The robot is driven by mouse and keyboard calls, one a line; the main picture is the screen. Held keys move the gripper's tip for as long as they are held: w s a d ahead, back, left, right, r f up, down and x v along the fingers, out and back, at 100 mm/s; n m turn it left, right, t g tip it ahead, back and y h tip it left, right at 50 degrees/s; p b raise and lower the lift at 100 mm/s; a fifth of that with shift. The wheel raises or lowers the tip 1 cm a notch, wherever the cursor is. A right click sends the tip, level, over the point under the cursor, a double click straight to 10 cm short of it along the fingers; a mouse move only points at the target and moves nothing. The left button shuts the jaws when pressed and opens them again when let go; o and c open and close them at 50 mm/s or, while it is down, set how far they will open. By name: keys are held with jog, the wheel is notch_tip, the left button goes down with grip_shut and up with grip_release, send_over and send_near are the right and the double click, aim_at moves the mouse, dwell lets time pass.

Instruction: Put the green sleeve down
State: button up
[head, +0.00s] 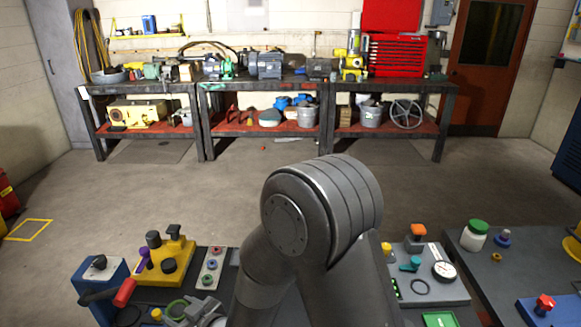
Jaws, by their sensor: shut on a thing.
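A green ring-shaped piece, which looks like the green sleeve (177,307), shows at the bottom left of the head view, over the dark bench top. My gripper (184,314) is the grey jaw shape right at it, partly cut off by the lower picture edge. The gripper is shut on the green sleeve. Whether the sleeve touches the surface below cannot be told. My arm's large grey elbow hides the middle of the bench.
A grey gauge block (440,286) and a green-lidded jar (475,235) are on the right.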

jog(key=w+d+r+m+t+h, duration=0.3)
jog(key=w+d+r, duration=0.2)
jog(key=w+d, duration=0.4)
jog(key=w+d+r+m+t+h, duration=0.25)
jog(key=w+d+r, duration=0.4)
jog(key=w, duration=0.55)
jog(key=d+f+m+h, duration=0.2)
jog(key=d+m+h, duration=0.1)
jog(key=d, duration=0.5)
jog(key=d+f+m+h, duration=0.3)
jog(key=d+h, duration=0.1)
jog(key=d, duration=0.5)
jog(key=s+d+f+m+h, duration=0.1)
jog(key=d+f+m+h, duration=0.1)
jog(key=d, duration=0.7)
jog(key=shift+d+f+m+t+h, duration=0.3)
jog(key=shift+m+h, duration=0.45)
jog(key=shift+h, duration=0.3)
jog(key=shift+a, duration=0.1)
